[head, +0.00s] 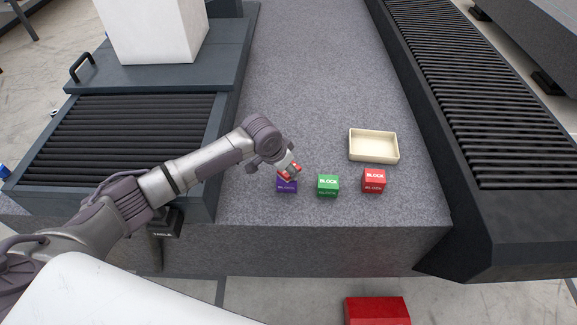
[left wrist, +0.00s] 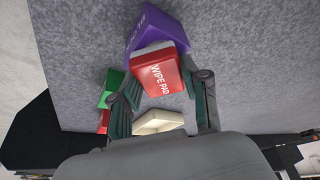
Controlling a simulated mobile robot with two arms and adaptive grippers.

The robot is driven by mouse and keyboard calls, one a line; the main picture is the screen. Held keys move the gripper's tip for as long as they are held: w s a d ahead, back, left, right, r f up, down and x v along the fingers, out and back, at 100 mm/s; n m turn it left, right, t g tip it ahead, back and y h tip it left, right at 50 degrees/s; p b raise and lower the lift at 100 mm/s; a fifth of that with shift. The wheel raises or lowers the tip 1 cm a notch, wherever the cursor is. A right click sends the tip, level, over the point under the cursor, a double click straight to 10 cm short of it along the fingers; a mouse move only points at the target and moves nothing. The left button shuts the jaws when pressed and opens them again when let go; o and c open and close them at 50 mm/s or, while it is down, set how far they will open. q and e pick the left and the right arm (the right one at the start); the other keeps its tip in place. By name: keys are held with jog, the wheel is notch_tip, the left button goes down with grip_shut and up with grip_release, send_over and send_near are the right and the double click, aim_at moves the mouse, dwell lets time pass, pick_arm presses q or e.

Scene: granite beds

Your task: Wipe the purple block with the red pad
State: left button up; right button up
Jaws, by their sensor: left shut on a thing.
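The purple block (head: 287,187) stands on the grey granite bed, at the left end of a row of blocks. My left gripper (head: 287,167) is just above it in the head view. The pad shows as a small red and white piece over the block in the head view. In the left wrist view the purple block (left wrist: 153,27) is right behind the pad, which covers part of it. I cannot tell whether they touch. My right gripper is out of view.
A green block (head: 328,186) and a red block (head: 374,181) stand to the right of the purple one. A cream tray (head: 373,159) lies behind them, apparently empty. Black roller conveyors (head: 130,135) flank the bed.

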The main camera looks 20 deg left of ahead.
pick_arm(q)
jog(key=shift+s+a+p, duration=0.3)
jog(key=shift+s+p, duration=0.15)
jog(key=shift+s, duration=0.05)
jog(key=shift+s+a+p, duration=0.25)
jog(key=shift+s+p, duration=0.2)
jog(key=shift+s, duration=0.05)
jog(key=shift+w, duration=0.15)
jog(key=shift+w+d+f+b, duration=0.1)
jog(key=shift+w+d+b, duration=0.55)
jog(key=shift+w, duration=0.4)
jog(key=shift+s, duration=0.1)
jog(key=shift+s+a+p, duration=0.45)
jog(key=shift+s+p, duration=0.25)
jog(key=shift+p, duration=0.3)
jog(key=shift+s+a+f+p, duration=0.1)
jog(key=shift+s+a+p, duration=0.1)
jog(key=shift+s+p, duration=0.25)
jog(key=shift+w, duration=0.1)
jog(key=shift+w+d+b, duration=0.35)
jog(key=shift+w, duration=0.25)
jog(key=shift+w+d+b, duration=0.3)
jog(key=shift+w+d, duration=0.05)
jog(key=shift+w, duration=0.2)
